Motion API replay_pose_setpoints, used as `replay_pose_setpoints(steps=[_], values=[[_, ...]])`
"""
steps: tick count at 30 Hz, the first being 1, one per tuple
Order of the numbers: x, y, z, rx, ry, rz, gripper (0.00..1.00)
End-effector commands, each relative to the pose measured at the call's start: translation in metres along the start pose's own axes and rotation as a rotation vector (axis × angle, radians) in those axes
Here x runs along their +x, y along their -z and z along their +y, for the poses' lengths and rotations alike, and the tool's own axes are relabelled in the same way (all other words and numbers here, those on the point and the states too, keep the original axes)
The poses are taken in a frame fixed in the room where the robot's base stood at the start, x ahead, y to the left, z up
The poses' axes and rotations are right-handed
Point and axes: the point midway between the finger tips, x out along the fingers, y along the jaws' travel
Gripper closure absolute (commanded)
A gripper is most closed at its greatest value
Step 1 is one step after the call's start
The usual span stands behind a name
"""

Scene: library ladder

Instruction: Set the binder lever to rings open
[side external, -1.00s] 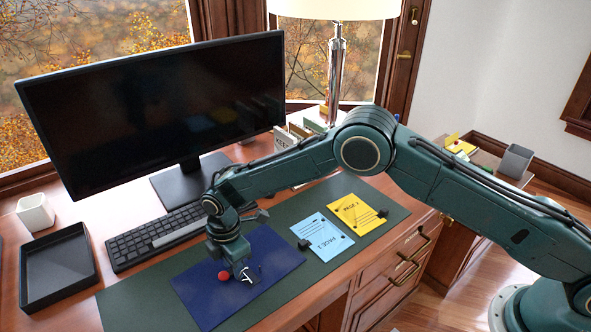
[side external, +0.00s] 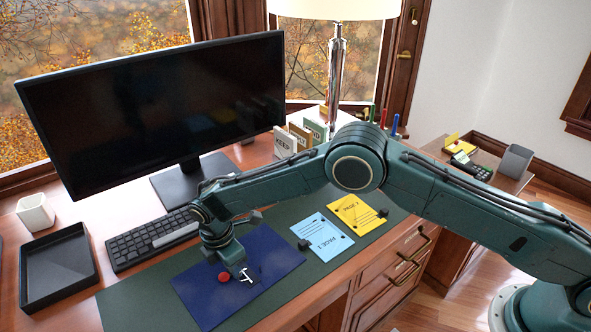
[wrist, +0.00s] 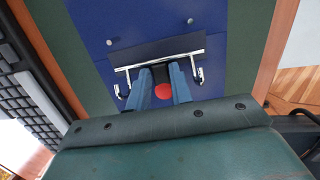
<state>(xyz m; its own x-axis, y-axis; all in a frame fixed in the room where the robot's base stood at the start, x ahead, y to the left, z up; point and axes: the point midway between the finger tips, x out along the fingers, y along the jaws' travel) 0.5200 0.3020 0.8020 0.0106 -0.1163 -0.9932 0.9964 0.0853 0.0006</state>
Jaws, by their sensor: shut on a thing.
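The dark blue binder (side external: 272,245) lies open and flat on the green desk mat. Its ring mechanism shows in the wrist view as a dark plate with a silver bar (wrist: 190,53) and curved metal ends; I cannot tell whether the rings are open. The red knob (side external: 223,277) of the binder lever shows just left of my gripper (side external: 236,274). In the wrist view the red knob (wrist: 163,91) sits between the two fingers of my gripper (wrist: 164,86), which is shut on the lever. The fingers hide the lever's stem.
A blue page 1 sheet (side external: 322,237) and a yellow page 2 sheet (side external: 357,216) lie right of the binder. A keyboard (side external: 150,236), a monitor (side external: 150,110) and a black tray (side external: 60,272) stand behind and left. The mat's front left part (side external: 130,305) is clear.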

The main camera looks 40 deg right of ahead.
Motion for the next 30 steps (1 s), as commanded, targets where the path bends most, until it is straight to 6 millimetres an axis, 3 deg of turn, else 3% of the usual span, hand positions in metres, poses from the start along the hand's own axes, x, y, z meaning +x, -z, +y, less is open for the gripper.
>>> replay_pose_setpoints(steps=[18, 19, 20, 30], values=[[0.0008, 0.0031, -0.0008, 0.0, 0.001, -0.078, 1.0], [0.0008, 0.0031, -0.0008, 0.0, 0.001, -0.078, 0.75], [0.0009, 0.0031, -0.0008, 0.0, 0.001, -0.078, 0.69], [0.0001, 0.0029, -0.0005, 0.0, 0.001, -0.077, 0.69]])
